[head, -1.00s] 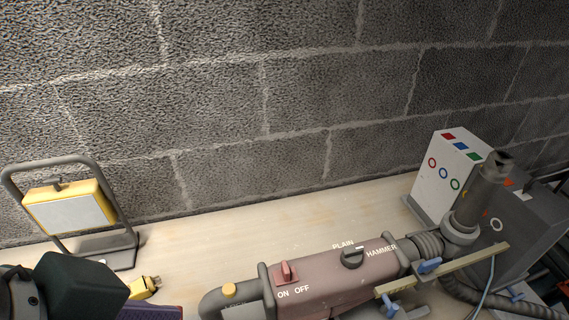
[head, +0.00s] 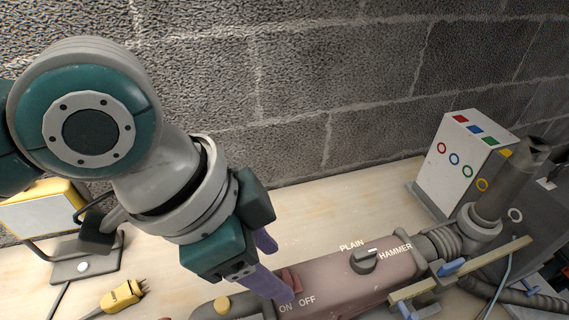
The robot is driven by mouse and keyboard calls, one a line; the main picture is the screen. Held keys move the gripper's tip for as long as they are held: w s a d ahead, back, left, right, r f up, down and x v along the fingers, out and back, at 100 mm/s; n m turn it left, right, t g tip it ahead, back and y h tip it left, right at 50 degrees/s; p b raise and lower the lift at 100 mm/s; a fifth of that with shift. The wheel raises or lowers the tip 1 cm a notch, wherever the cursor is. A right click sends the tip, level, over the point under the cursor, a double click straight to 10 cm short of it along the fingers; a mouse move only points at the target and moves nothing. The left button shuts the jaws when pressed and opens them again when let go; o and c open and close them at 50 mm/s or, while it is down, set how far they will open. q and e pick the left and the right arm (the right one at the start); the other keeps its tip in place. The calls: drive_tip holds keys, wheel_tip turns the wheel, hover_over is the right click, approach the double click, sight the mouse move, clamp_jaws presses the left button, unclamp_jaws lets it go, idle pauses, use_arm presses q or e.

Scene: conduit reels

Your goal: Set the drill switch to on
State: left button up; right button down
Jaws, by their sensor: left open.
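The drill (head: 335,283) lies on the bench with a dusty pink body. Its red switch (head: 291,279) sits just above the printed ON and OFF labels. I cannot tell which label the switch points to, as a finger partly covers it. My left gripper (head: 277,270) is open, with its purple fingers apart around the red switch. One finger is beyond the switch and the other is on its near left side; contact is unclear. My right gripper is not in view.
A black PLAIN/HAMMER knob (head: 364,261) is on the drill body, right of the switch. A yellow work lamp (head: 42,208) and a yellow plug (head: 124,294) are at left. A white box with coloured rings (head: 462,165) stands at right. The bench behind the drill is clear.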

sight(287, 277)
use_arm(q)
drive_tip(key=shift+x, duration=1.9)
clamp_jaws()
drive_tip(key=shift+r, duration=0.1)
